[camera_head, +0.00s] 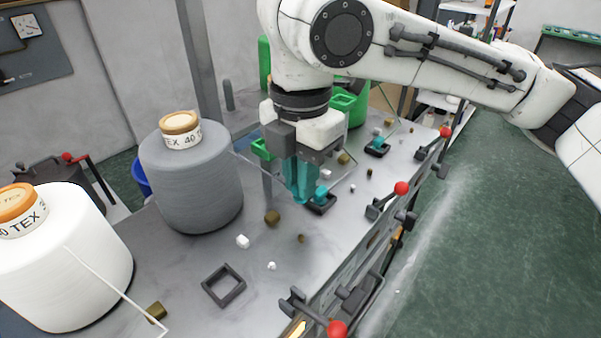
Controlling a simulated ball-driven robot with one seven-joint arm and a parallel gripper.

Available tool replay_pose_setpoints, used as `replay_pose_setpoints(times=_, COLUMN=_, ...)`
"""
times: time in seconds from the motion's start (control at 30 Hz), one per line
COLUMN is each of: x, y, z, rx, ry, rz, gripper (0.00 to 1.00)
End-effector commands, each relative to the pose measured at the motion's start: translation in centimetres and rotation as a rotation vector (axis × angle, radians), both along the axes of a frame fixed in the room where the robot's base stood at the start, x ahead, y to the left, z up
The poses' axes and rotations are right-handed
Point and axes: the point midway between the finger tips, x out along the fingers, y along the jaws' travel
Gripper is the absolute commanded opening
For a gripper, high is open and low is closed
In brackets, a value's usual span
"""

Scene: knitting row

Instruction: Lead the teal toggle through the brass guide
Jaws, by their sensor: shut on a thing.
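My gripper (302,196) points down over the middle of the grey bench, its teal fingers closed. A teal toggle (321,191) shows at the fingertips, just above or in a small dark square holder (322,206). The fingers hide part of it, and whether it touches the holder is unclear. Small brass pieces stand on the bench: one (272,217) left of the gripper, one (344,158) behind it and one (157,311) at the front left. I cannot tell which is the guide. Another teal piece (378,142) sits in a dark holder farther back.
A grey yarn cone (192,185) stands left of the gripper, a white cone (65,262) at the front left with a pale thread. An empty dark square frame (223,285) lies in front. Red-knobbed levers (401,188) line the right edge. Green bins (352,105) stand behind.

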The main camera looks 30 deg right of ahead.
Motion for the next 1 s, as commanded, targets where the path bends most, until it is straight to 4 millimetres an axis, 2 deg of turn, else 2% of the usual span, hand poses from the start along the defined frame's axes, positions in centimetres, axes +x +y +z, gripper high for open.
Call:
replay_pose_setpoints(times=0.9, x=0.0, y=0.0, z=-4.3, rx=-0.001, ry=0.001, rz=0.0, gripper=0.0)
replay_pose_setpoints(times=1.0, x=-0.1, y=0.4, z=-4.0, rx=0.0, ry=0.001, rz=0.003, gripper=0.0)
